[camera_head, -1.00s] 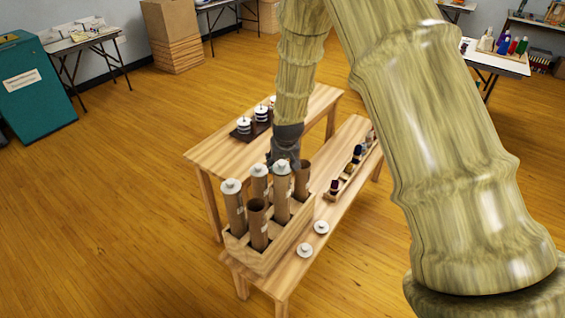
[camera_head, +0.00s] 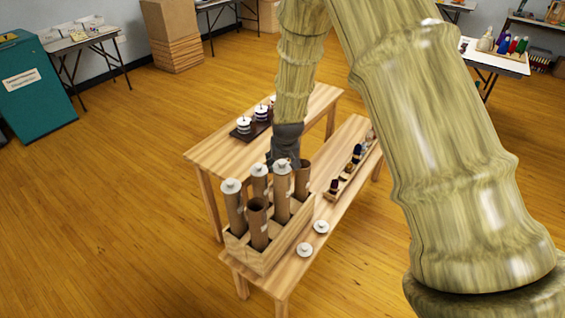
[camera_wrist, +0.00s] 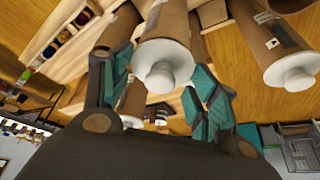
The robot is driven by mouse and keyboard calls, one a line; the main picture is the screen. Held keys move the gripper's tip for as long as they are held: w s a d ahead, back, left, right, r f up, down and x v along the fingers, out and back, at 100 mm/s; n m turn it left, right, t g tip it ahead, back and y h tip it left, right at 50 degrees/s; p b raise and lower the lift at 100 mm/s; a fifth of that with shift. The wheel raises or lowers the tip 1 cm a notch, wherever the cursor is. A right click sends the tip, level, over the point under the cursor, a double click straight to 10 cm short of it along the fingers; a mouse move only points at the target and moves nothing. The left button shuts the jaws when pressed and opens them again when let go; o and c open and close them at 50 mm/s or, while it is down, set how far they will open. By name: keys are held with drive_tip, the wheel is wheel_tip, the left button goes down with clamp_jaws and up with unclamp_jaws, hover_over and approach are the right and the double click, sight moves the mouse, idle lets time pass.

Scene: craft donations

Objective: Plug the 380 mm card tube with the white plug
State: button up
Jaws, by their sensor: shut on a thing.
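My gripper (camera_head: 283,160) is at the far part of the wooden crate (camera_head: 266,262) of card tubes. In the wrist view its two teal-padded fingers (camera_wrist: 163,82) stand on either side of a white plug (camera_wrist: 163,72) at the end of a card tube (camera_wrist: 165,22). The plug looks level with the tube's end; how deep it sits I cannot tell. Two other tubes in the crate carry white plugs, at the left (camera_head: 231,186) and behind (camera_head: 259,170). Open tubes stand at the front (camera_head: 257,225) and right (camera_head: 302,182). Tube lengths are not readable.
Two loose white plugs, the nearer (camera_head: 305,250) and the farther (camera_head: 322,227), lie on the bench right of the crate. A rack of small bottles (camera_head: 345,177) stands farther along. A second wooden table (camera_head: 215,150) behind holds a dark tray with white spools (camera_head: 243,125).

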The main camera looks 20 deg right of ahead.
sight(282, 162)
drive_tip(key=shift+r+p, duration=1.2)
drive_tip(key=shift+r, duration=0.4)
idle(1.6)
drive_tip(key=o, duration=0.4)
drive_tip(key=shift+o, duration=0.2)
drive_tip(key=p+v, duration=0.6)
drive_tip(key=v, duration=0.5)
drive_tip(key=shift+p, duration=0.3)
idle(0.7)
idle(0.4)
